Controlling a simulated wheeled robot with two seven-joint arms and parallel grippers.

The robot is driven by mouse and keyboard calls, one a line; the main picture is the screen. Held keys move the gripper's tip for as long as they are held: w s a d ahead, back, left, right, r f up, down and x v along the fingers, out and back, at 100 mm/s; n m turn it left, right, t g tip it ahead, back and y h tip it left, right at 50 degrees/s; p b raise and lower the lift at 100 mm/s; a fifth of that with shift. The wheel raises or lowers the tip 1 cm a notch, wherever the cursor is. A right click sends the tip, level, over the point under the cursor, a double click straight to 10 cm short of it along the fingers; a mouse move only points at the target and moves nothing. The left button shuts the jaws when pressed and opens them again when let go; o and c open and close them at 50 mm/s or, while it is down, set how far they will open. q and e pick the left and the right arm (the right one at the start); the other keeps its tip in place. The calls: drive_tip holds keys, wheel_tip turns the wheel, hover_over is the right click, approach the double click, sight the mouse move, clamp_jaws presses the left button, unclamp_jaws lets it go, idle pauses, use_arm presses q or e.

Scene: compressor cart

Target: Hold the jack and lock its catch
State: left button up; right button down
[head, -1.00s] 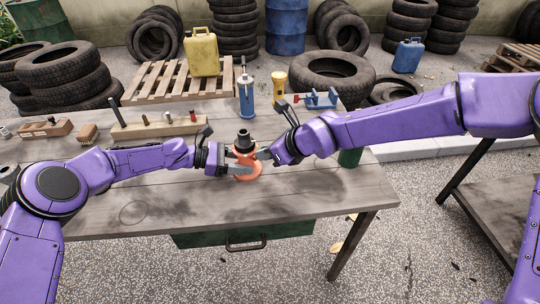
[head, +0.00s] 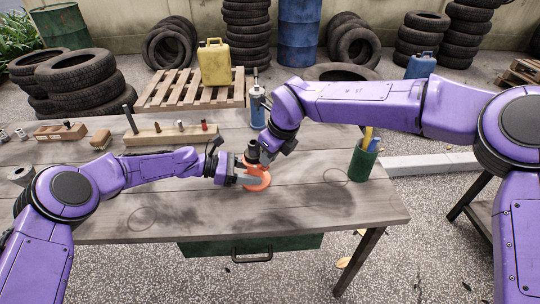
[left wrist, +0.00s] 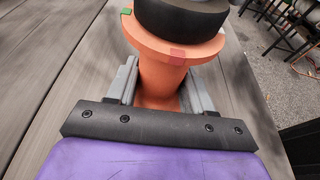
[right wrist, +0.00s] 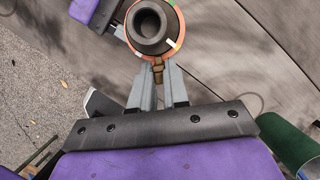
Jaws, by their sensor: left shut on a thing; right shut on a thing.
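The jack (head: 260,184) stands upright on the workbench, with an orange body and a dark cylindrical top. My left gripper (head: 246,180) is shut on its orange body from the left; in the left wrist view the fingers flank the jack (left wrist: 160,84) below its flange, which bears a green mark and a reddish mark. My right gripper (head: 267,158) comes down from above right. In the right wrist view its closed fingertips (right wrist: 160,70) are shut on a small brown catch (right wrist: 158,65) at the rim of the jack. In the head view the catch is hidden.
Behind stand a wooden block with small parts (head: 165,135) and a blue bottle (head: 257,110). A green cup (head: 360,163) with tools stands at the right. The front of the workbench (head: 200,222) is clear.

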drive_tip(key=c, duration=1.1)
unclamp_jaws()
drive_tip(key=v, duration=1.2)
use_arm(q)
drive_tip(key=o, duration=0.9)
